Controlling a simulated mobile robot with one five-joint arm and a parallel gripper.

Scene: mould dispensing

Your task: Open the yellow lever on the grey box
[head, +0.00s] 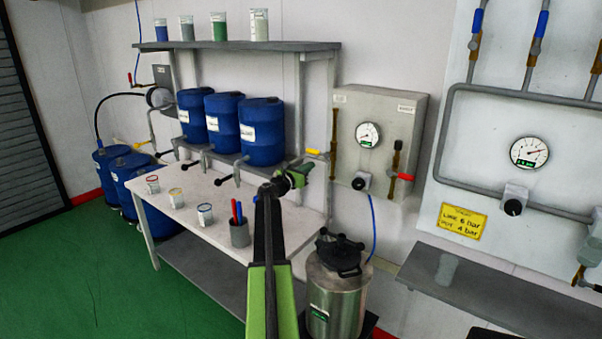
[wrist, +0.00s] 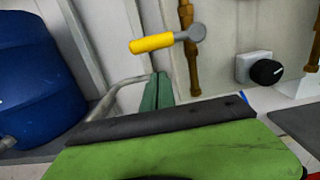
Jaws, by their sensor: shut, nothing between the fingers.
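The grey box (head: 385,105) is on the wall right of the table, with a round gauge on its front. The yellow lever (head: 313,152) sticks out level to the left from the brass vertical pipe at the box's left side. In the wrist view the yellow lever (wrist: 153,43) also points left, with its grey pivot at the brass pipe. My gripper (head: 303,170) is shut and empty, just below and left of the lever in the head view. In the wrist view the green fingers of my gripper (wrist: 157,92) show below the lever, apart from it in the picture.
Blue drums (head: 262,125) stand left of my gripper. A steel pot (head: 335,295) stands below right. The table (head: 190,215) holds cups and a pen holder.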

